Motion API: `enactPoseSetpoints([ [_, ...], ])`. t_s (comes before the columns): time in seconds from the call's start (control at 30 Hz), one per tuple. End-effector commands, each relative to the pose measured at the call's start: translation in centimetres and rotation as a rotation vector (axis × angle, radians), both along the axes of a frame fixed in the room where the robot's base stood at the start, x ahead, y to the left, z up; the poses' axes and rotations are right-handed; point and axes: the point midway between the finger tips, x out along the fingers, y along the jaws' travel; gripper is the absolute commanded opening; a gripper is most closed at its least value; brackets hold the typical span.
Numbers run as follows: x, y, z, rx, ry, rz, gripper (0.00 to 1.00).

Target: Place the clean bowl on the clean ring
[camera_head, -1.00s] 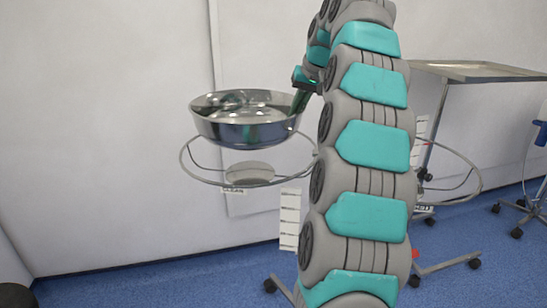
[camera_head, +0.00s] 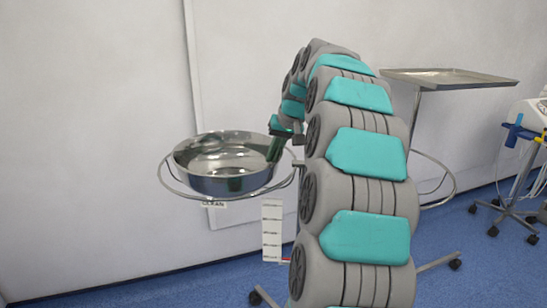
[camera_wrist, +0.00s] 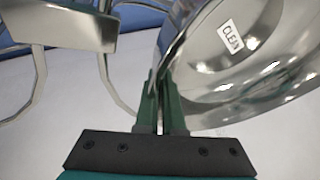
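The clean bowl (camera_head: 225,165) is shiny steel and sits level at the left ring in the head view. In the wrist view the bowl (camera_wrist: 225,75) carries a "CLEAN" label. The clean ring (camera_head: 168,182) is a thin metal hoop around the bowl's lower part, with a partly legible label (camera_head: 214,204) below it. The bowl's underside is hidden, so I cannot tell whether it bears on the ring. My gripper (camera_wrist: 163,78) is shut on the bowl's rim; it also shows at the bowl's right side in the head view (camera_head: 273,150).
A second, empty ring (camera_head: 445,180) is on the stand's right, largely behind my arm. A steel tray table (camera_head: 450,76) stands behind it. A wheeled cart (camera_head: 525,160) is at the far right. The wall is close behind the bowl.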

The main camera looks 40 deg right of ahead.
Motion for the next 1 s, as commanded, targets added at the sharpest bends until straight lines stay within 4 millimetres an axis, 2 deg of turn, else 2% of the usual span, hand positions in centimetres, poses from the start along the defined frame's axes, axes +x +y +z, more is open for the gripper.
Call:
enactPoseSetpoints([
  [0.1, -0.01, -0.04, -0.80, -0.001, -0.003, -0.002, 0.00],
  [0.43, 0.01, -0.03, -1.09, -0.002, -0.004, -0.001, 0.00],
  [0.5, 0.01, -0.04, -1.08, -0.002, -0.004, -0.001, 0.11],
  [0.73, 0.01, -0.04, -1.08, -0.002, -0.004, -0.001, 0.36],
  [1.0, -0.01, -0.03, -0.97, -0.002, -0.004, -0.001, 0.37],
])
